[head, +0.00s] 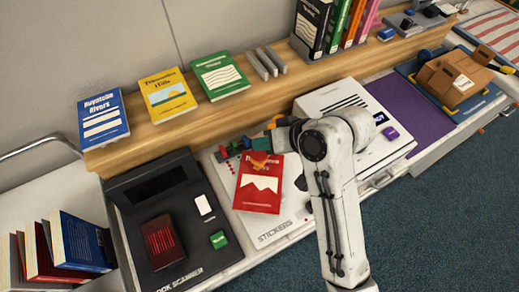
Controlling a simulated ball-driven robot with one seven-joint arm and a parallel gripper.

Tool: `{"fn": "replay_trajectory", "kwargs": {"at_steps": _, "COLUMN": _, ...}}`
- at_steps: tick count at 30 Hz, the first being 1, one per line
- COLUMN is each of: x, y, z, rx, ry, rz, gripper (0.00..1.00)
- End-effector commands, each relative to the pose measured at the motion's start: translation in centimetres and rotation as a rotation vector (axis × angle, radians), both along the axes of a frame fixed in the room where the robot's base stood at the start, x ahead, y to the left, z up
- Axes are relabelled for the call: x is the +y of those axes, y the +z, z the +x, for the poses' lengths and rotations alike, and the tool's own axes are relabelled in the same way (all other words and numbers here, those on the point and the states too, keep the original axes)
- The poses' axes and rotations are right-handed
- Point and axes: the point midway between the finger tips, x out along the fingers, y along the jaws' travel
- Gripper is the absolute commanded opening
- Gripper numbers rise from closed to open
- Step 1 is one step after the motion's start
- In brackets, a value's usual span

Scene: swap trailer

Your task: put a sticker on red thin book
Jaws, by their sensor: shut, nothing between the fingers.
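A red book (260,195) with a white mountain picture lies face up, slightly turned, on the white board marked STICKERS (273,234). The book covers part of the board. I cannot tell whether the fingers touch the cover. Small red, green and blue pieces (232,148) stand at the board's back left. I cannot make out a separate sticker on the book.
A black book scanner (180,215) with a red window lies left of the board. Several books (65,245) stand at the lower left. A white device (345,105) and purple mat (415,115) lie right.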

Motion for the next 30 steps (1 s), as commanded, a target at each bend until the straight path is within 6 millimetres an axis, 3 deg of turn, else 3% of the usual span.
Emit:
{"fn": "replay_trajectory", "kwargs": {"at_steps": 16, "x": 0.0, "y": 4.8, "z": 0.0, "rx": 0.000, "ry": 0.000, "rz": 0.000, "gripper": 0.00}}
{"fn": "replay_trajectory", "kwargs": {"at_steps": 30, "x": 0.0, "y": 4.9, "z": 0.0, "rx": 0.000, "ry": 0.000, "rz": 0.000, "gripper": 0.00}}
